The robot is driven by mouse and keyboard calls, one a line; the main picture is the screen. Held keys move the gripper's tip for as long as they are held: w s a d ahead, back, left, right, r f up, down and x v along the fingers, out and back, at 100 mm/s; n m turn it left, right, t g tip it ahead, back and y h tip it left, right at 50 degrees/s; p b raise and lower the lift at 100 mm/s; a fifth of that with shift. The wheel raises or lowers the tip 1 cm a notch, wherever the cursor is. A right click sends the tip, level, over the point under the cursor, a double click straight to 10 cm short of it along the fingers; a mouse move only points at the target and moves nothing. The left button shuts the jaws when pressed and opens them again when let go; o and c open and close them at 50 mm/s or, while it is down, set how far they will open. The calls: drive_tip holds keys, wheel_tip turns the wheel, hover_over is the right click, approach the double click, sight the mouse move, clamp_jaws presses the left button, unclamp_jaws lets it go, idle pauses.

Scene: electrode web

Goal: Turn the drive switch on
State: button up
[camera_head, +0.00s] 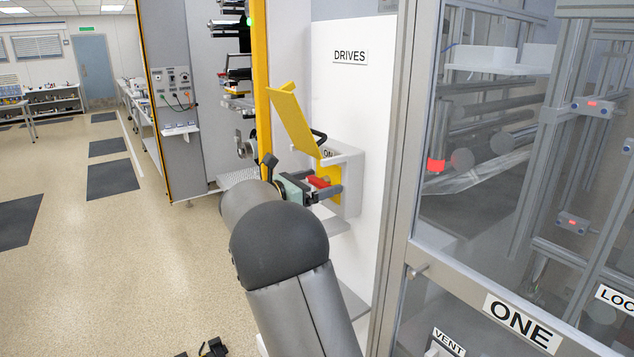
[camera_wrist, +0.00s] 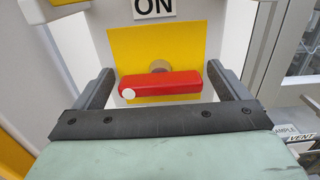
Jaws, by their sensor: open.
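The drive switch is a red handle (camera_wrist: 160,85) on a round brass-coloured hub (camera_wrist: 160,66) in front of a yellow plate (camera_wrist: 190,45). In the wrist view the handle lies nearly level, with a white dot at its left end, below an "ON" label (camera_wrist: 153,8). The red handle (camera_head: 318,182) also shows in the head view, inside a white box (camera_head: 352,190) under the "DRIVES" sign (camera_head: 350,56). My gripper (camera_wrist: 160,88) is open, with one finger on each side of the handle and a gap to each end. Whether it touches the handle is hidden.
A yellow flap (camera_head: 292,118) stands tilted up above the switch box. A glass-doored frame marked "ONE" (camera_head: 522,322) is close on the right. A yellow post (camera_head: 261,90) stands to the left. Open floor (camera_head: 165,260) lies at the far left.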

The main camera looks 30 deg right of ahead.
drive_tip(key=c, duration=1)
